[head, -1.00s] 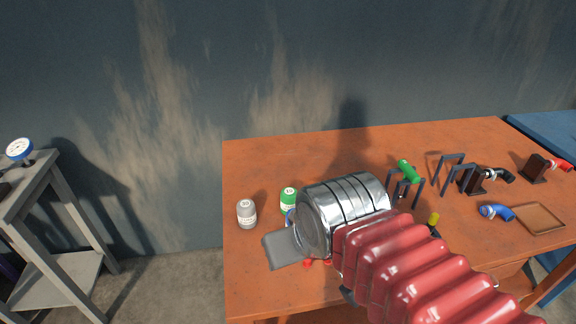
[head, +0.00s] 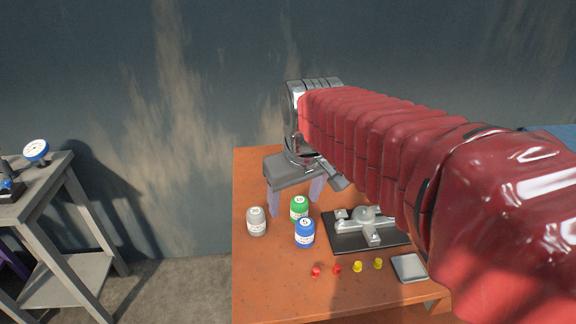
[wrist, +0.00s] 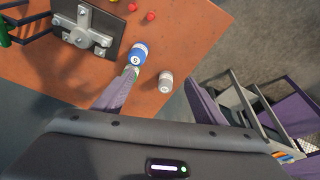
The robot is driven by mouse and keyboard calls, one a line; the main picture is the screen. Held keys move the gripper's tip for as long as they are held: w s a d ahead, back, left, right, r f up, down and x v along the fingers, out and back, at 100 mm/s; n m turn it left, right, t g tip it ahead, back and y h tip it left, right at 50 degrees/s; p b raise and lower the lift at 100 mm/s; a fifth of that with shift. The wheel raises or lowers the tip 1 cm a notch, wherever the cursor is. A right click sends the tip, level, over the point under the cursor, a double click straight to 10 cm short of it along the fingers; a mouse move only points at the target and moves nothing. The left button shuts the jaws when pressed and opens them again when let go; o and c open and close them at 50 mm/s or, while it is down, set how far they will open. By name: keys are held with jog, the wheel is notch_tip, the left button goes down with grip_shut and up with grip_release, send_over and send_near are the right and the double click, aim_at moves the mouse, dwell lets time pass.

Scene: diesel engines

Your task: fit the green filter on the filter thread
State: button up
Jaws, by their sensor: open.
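The green filter (head: 299,208) stands upright on the orange-brown table, between a grey filter (head: 256,221) and a blue filter (head: 304,233). My gripper (head: 296,206) is open and points down, its two purple-grey fingers showing on either side of the green filter in the head view; depth is hard to judge. In the wrist view my gripper (wrist: 160,93) is spread wide and empty, and its left finger hides most of the green filter. A metal fitting (head: 366,218) on a black plate stands to the right; I cannot make out the filter thread on it.
Several red and yellow caps (head: 337,270) and a grey pad (head: 409,267) lie near the front. My red arm covers the table's right side. A grey side bench (head: 66,185) with a dial gauge (head: 36,150) stands at left, with open floor between.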

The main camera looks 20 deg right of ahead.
jog(key=w+d+f+n+g, duration=0.1)
jog(key=w+d+f+g, duration=0.2)
jog(key=w, duration=0.8)
jog(key=n, duration=0.1)
send_near(299, 200)
jog(key=shift+w+d+g, duration=0.2)
jog(key=shift+g, duration=0.1)
jog(key=shift+f, duration=0.1)
jog(key=shift+f, duration=5.35)
jog(key=shift+r, duration=0.1)
jog(key=shift+c, duration=0.4)
jog(key=c, duration=1.5)
jog(key=shift+o, duration=0.2)
jog(key=shift+r, duration=0.1)
